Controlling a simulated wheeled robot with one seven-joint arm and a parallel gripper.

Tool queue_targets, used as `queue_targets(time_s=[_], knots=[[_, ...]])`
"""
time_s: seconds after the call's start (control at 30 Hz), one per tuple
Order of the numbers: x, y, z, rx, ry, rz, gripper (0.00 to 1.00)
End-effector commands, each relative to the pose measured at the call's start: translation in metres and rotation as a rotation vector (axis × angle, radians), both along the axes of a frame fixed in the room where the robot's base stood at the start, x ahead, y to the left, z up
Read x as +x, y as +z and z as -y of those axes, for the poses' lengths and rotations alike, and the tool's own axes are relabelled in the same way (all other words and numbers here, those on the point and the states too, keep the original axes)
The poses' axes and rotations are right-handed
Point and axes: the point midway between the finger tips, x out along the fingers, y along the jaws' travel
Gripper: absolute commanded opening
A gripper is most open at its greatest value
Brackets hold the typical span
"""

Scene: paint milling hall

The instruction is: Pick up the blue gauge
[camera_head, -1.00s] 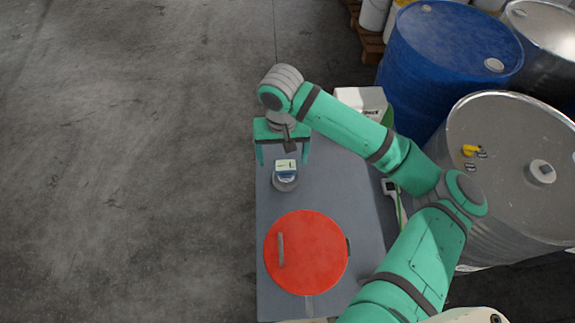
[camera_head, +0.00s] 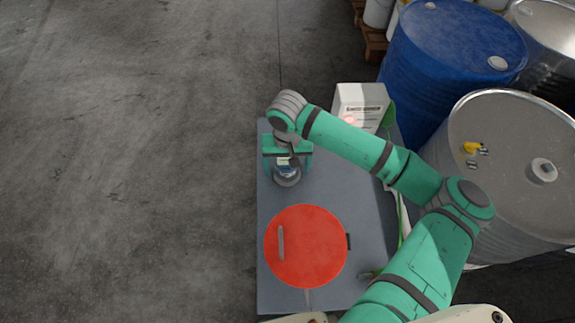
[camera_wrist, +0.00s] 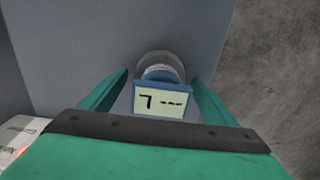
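The blue gauge (camera_head: 287,172) stands on the grey table (camera_head: 350,210), near its left edge. It has a round grey base and a blue-framed display, whose face shows in the wrist view (camera_wrist: 160,102). My gripper (camera_head: 288,170) is over the gauge in the head view and partly hides it. In the wrist view the two green fingers of my gripper (camera_wrist: 160,85) are spread, one on each side of the gauge, with gaps between them and it. Nothing is held.
A round red lid (camera_head: 318,250) with a handle lies in front of the gauge. A white box (camera_head: 362,104) stands at the table's back right. A grey steel drum (camera_head: 510,200) and a blue drum (camera_head: 450,50) stand right of the table. Open floor lies left.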

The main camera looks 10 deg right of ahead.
Motion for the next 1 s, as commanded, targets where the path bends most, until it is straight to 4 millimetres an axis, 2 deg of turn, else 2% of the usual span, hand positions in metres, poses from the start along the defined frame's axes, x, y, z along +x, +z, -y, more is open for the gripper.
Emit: queue_targets(time_s=[0.03, 0.2, 0.47, 0.67, 0.83, 1.0], knots=[[0.000, 0.000, 0.000, 0.000, 0.000, 0.000, 0.72], [0.000, 0.000, -0.001, 0.000, 0.001, 0.000, 0.32], [-0.001, 0.001, 0.005, 0.002, -0.010, -0.001, 0.31], [-0.001, 0.011, 0.004, 0.002, -0.009, 0.001, 0.31], [-0.001, 0.035, 0.002, 0.002, -0.003, 0.004, 0.31], [-0.026, 0.068, 0.016, 0.001, -0.002, 0.004, 0.31]])
